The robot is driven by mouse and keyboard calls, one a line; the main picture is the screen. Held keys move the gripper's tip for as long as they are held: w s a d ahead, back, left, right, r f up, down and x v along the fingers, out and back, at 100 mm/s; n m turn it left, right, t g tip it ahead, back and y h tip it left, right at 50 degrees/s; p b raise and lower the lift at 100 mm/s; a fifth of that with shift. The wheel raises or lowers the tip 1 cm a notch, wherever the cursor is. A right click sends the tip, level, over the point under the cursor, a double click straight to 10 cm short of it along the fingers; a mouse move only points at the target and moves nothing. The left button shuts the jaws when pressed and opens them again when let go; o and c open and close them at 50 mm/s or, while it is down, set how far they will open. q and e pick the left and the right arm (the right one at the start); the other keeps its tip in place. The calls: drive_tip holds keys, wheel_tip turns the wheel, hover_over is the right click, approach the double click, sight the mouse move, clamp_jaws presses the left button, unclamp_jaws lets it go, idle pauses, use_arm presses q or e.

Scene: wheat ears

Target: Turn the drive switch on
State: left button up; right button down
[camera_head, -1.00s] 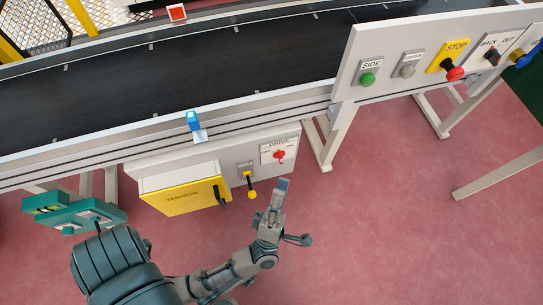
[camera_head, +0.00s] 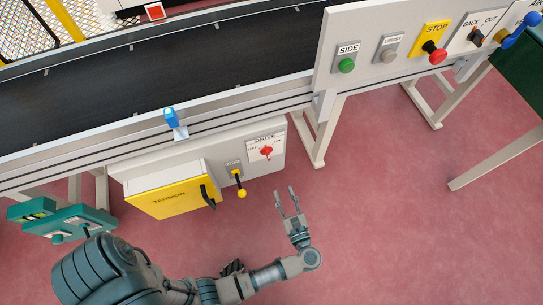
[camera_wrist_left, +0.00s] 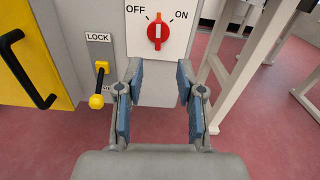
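The drive switch (camera_head: 266,151) is a red rotary knob on a white plate marked DRIVE on the grey panel below the conveyor. The right gripper is not in view.
A yellow-knobbed lock lever (camera_head: 240,186) is left of the switch. A yellow TENSION box (camera_head: 170,200) with a black handle is further left. A white conveyor leg (camera_head: 325,135) stands right of the panel. Red floor below is clear.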

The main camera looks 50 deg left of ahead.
sight(269, 156)
use_arm(q)
drive_tip(key=b+x, duration=0.1)
drive_tip(key=x, duration=1.2)
drive_tip(key=shift+a+f+b, duration=0.15)
drive_tip(key=shift+a+b, duration=0.2)
drive_tip(key=shift+a, duration=0.1)
drive_tip(key=shift+x, duration=0.9)
clamp_jaws()
